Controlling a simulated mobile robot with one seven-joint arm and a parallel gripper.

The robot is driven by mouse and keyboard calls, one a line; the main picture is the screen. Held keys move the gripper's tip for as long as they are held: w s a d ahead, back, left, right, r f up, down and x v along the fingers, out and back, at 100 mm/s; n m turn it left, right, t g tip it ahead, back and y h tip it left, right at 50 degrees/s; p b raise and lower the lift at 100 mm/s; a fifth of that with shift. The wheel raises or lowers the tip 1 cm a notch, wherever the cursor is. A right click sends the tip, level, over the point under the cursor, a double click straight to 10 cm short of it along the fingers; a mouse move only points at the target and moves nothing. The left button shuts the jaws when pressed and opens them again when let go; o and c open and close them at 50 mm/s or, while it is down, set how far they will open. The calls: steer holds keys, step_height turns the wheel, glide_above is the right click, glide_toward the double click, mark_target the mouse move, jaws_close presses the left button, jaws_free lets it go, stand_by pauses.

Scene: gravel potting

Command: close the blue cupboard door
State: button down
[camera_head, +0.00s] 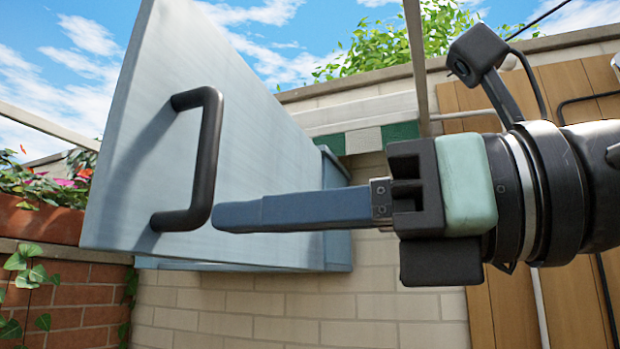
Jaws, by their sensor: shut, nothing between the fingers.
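The light blue cupboard door (255,150) stands open, swung out toward the camera from the cupboard body (337,250) on the wall. A black bar handle (209,150) is fixed upright near the door's left edge. My gripper (222,217) reaches in from the right with its blue fingers together, in front of the door's outer face. The fingertips are just right of the handle's lower end in the picture. I cannot tell whether they touch the handle or the door. The inside of the cupboard is hidden behind the door.
A pale brick wall (280,315) lies behind and below the cupboard. A terracotta planter (40,220) with flowers stands on a red brick wall at left. Wooden boards (560,310) are behind my arm at right. The space below the door looks clear.

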mark_target(129, 225)
steer(key=p+x, duration=0.3)
steer(key=x, duration=0.3)
steer(key=shift+a+r, duration=0.2)
steer(key=shift+a, duration=0.2)
steer(key=shift+w+a+f+p, duration=0.1)
steer(key=shift+w+a+p, duration=0.05)
steer(key=shift+a+p, duration=0.15)
steer(key=shift+w+a+f+p, duration=0.1)
steer(key=shift+w+a+p, duration=0.1)
steer(key=shift+a, duration=0.25)
